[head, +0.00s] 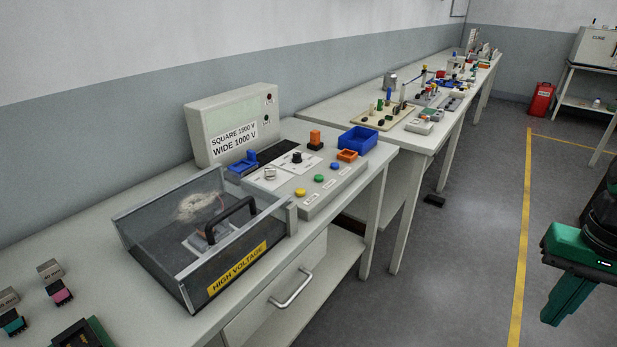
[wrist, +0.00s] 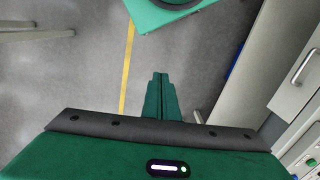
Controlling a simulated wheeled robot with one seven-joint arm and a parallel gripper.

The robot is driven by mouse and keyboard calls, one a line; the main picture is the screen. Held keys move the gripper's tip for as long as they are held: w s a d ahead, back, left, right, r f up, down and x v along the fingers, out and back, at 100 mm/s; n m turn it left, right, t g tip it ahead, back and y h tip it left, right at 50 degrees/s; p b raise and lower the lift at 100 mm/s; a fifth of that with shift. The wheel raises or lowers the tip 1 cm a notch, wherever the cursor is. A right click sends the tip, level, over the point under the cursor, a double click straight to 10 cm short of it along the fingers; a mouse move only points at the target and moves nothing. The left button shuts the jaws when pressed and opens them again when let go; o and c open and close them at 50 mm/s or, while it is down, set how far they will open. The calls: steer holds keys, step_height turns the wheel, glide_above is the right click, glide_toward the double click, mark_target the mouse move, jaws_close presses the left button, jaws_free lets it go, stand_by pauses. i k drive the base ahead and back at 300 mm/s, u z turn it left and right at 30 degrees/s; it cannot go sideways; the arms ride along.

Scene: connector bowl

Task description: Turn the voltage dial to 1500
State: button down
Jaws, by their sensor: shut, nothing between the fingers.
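The control panel (head: 318,190) sits on the bench behind and right of the clear-walled box. A black dial (head: 297,157) on a white plate is at its back, and a pale round knob (head: 270,174) is at its left. Their markings are too small to read, so I cannot tell which is the voltage dial or its setting. A sign (head: 234,140) reads "SQUARE 1500 V, WIDE 1000 V". My gripper (head: 551,318) hangs over the floor at the far right, well away from the panel. Its fingers are together and empty in the wrist view (wrist: 160,76).
The clear-walled box (head: 150,245) marked "HIGH VOLTAGE" has a black handle. A drawer handle (head: 292,290) sticks out from the bench front. The floor between bench and gripper is mostly clear.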

mark_target(297, 159)
steer(key=z, duration=0.4)
steer(key=k, duration=1.05)
steer(key=u, duration=0.7)
steer(key=i, duration=1.7)
steer(key=z, duration=0.05)
